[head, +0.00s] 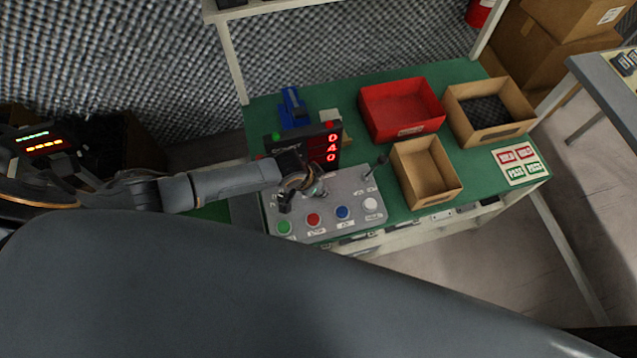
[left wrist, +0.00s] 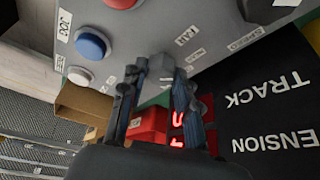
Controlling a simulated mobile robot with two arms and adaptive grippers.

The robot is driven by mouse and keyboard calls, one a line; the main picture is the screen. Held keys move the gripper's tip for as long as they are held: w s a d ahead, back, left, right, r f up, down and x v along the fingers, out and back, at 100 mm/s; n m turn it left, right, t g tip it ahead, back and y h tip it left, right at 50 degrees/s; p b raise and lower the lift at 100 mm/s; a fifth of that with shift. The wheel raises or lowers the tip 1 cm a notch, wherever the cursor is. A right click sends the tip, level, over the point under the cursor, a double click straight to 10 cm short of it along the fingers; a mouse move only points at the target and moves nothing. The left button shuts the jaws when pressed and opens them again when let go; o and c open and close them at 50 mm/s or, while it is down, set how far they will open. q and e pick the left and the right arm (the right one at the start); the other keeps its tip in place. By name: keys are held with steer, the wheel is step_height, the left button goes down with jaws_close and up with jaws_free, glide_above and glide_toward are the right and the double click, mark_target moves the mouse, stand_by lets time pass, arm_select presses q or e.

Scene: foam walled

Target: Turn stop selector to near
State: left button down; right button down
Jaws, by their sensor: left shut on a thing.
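The grey control panel (head: 330,218) lies at the front left of the green bench. The stop selector is a small grey knob (left wrist: 161,66) on it, beside a FAR label (left wrist: 187,36) in the left wrist view. My left gripper (head: 302,188) reaches in from the left over the panel. In the left wrist view its two fingers (left wrist: 158,76) are shut on the knob, one on each side. The gripper largely hides the selector in the head view, and I cannot tell which way the knob points. My right gripper is not in view.
Green (head: 284,227), red (head: 313,219), blue (head: 342,212) and white (head: 371,204) buttons line the panel's front. A lever (head: 376,166) stands at its right. A black display (head: 305,146) rises behind. A cardboard bin (head: 426,172) and red bin (head: 402,108) stand to the right.

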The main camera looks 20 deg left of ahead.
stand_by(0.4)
arm_select(q)
steer(key=c, duration=1)
jaws_free()
steer(key=shift+r, duration=0.15)
steer(key=v, duration=1.2)
steer(key=shift+s, duration=0.1)
